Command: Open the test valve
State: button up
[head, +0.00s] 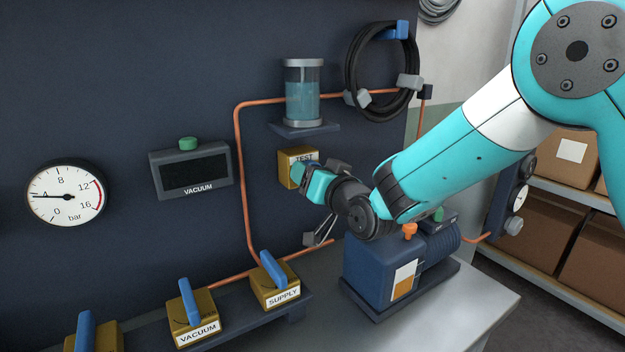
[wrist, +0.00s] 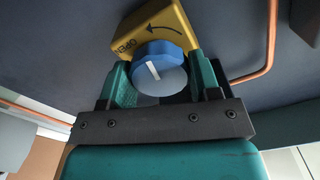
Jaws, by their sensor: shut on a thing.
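The test valve (head: 297,165) is a yellow block labelled TEST on the dark panel in the head view, partly hidden behind my gripper (head: 309,181). In the wrist view the yellow valve body (wrist: 166,22) shows the word OPEN and a curved black arrow. Its round blue knob (wrist: 158,58) has a white line mark on its face. The fingers of my gripper (wrist: 160,85) stand on both sides of the knob and are shut on it.
Yellow valves with blue levers, labelled SUPPLY (head: 275,284) and VACUUM (head: 191,315), stand on a low ledge. A blue pump (head: 385,270) sits on the bench below my arm. A copper pipe (head: 240,180) runs left of the test valve. A glass cylinder (head: 303,95) stands above it.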

jog(key=shift+f, duration=0.15)
jog(key=o, duration=0.9)
jog(key=b+v, duration=0.6)
jog(key=v, duration=1.1)
jog(key=shift+s+d, duration=0.15)
jog(key=shift+s, duration=0.05)
